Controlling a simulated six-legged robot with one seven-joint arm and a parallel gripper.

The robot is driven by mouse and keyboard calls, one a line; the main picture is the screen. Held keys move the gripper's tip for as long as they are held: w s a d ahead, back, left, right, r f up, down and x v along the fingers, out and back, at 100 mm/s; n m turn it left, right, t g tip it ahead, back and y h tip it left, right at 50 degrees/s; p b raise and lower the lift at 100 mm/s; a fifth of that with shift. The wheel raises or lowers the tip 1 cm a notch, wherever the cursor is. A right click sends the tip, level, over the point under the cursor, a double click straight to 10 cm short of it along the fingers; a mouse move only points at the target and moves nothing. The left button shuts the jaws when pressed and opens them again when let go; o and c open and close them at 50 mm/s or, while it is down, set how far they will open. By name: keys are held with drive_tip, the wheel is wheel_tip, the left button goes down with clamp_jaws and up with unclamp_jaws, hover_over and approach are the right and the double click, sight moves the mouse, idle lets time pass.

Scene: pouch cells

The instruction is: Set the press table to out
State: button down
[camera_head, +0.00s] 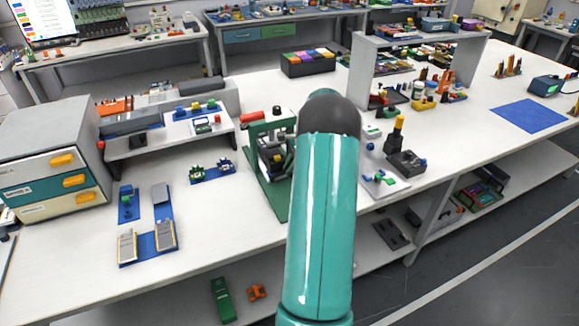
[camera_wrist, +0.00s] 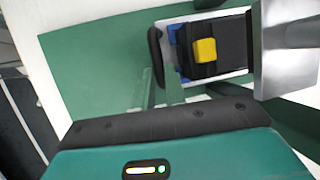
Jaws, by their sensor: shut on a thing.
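The press (camera_head: 272,148) has a green frame and stands on a green base plate (camera_head: 262,186) on the bench, partly hidden by my arm. In the wrist view, its table (camera_wrist: 236,55) is a dark slide with blue and pale edges, and a yellow block (camera_wrist: 205,50) sits on it. A dark rounded bar (camera_wrist: 155,48) stands at the left end of the table. My gripper (camera_wrist: 158,82) reaches up to this bar and is shut on it; the contact is partly unclear. In the head view my arm hides the gripper.
A silver block (camera_wrist: 285,45) stands close right of the table in the wrist view. The green plate (camera_wrist: 85,60) is bare left of the bar. Blue fixtures (camera_head: 162,242) lie left of the press, and a black stand (camera_head: 405,163) stands to the right.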

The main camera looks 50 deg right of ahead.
drive_tip(key=s+a, duration=0.3)
drive_tip(key=s, duration=0.2)
drive_tip(key=s+a, duration=0.3)
drive_tip(key=s, duration=0.3)
drive_tip(key=s+a, duration=0.3)
drive_tip(key=s, duration=0.2)
drive_tip(key=shift+s+a, duration=0.2)
drive_tip(key=shift+a, duration=0.2)
drive_tip(key=shift+s, duration=0.1)
drive_tip(key=c, duration=1.5)
unclamp_jaws()
drive_tip(key=shift+s+a+r, duration=0.1)
drive_tip(key=shift+s+a, duration=0.05)
drive_tip(key=shift+o, duration=0.2)
drive_tip(key=shift+w, duration=0.2)
drive_tip(key=shift+s+d+r, duration=0.15)
drive_tip(key=shift+d+r, duration=0.15)
drive_tip(key=shift+r, duration=0.15)
drive_tip(key=v, duration=1.2)
drive_tip(key=shift+s+r, duration=0.15)
drive_tip(key=shift+r, duration=0.15)
drive_tip(key=shift+d, duration=0.1)
